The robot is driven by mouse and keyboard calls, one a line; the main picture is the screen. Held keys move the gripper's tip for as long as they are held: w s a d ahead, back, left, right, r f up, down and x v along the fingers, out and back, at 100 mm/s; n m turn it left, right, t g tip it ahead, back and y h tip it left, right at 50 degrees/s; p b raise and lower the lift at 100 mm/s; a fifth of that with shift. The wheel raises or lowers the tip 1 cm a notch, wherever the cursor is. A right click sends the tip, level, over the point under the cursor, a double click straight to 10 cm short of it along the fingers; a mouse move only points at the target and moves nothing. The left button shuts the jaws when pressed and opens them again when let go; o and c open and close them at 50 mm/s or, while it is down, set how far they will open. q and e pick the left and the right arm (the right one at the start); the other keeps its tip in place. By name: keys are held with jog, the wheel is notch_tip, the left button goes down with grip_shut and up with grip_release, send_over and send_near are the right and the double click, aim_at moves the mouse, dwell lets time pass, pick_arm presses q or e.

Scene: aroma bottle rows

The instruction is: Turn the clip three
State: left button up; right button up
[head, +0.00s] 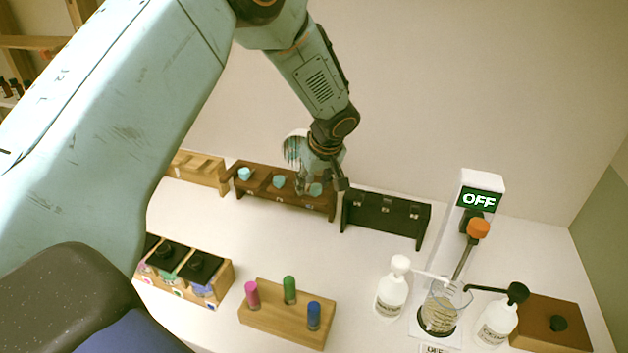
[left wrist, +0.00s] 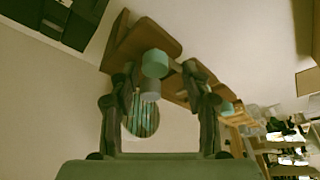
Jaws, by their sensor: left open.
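A dark brown rack (head: 262,192) stands along the wall with three teal-capped pieces in a row: a left one (head: 245,173), a middle one (head: 279,181) and a right one (head: 315,190). My left gripper (head: 320,184) is open at the right end of this rack, over the right piece. In the left wrist view, one teal cap (left wrist: 154,63) with a grey stem shows between the open fingers (left wrist: 163,95), and I cannot tell if they touch it. I cannot read a number on any piece. My right gripper is not in view.
A black rack (head: 385,218) with small metal clips stands just right of the gripper. A light wooden rack (head: 198,171) is at left. In front are a block with coloured bottles (head: 268,318), white bottles (head: 392,290), a beaker (head: 440,312) and a stirrer reading OFF (head: 480,199).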

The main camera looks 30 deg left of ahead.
pick_arm(q)
jog(key=shift+w+a+f, duration=0.25)
jog(key=shift+f, duration=0.1)
jog(key=shift+d, duration=0.3)
jog(key=shift+s+d+r, duration=0.25)
jog(key=shift+d+r, duration=0.15)
jog(key=shift+d, duration=0.1)
jog(key=shift+s+d+r, duration=0.2)
jog(key=shift+d+r, duration=0.15)
jog(key=shift+d, duration=0.15)
jog(key=shift+s+d+r, duration=0.15)
jog(key=shift+s, duration=0.05)
jog(key=shift+c, duration=0.8)
jog(key=shift+a, duration=0.25)
jog(key=shift+c, duration=0.7)
jog(key=shift+w+a+f, duration=0.45)
jog(key=shift+a+f, duration=0.25)
jog(key=shift+a, duration=0.15)
jog(key=c, duration=0.3)
jog(key=shift+w+f, duration=0.1)
jog(key=shift+w, duration=0.05)
jog(key=shift+c, duration=0.8)
jog(key=shift+d+r, duration=0.25)
jog(key=shift+d, duration=0.2)
grip_shut()
jog(key=shift+s+d+r, duration=0.1)
jog(key=shift+s, duration=0.1)
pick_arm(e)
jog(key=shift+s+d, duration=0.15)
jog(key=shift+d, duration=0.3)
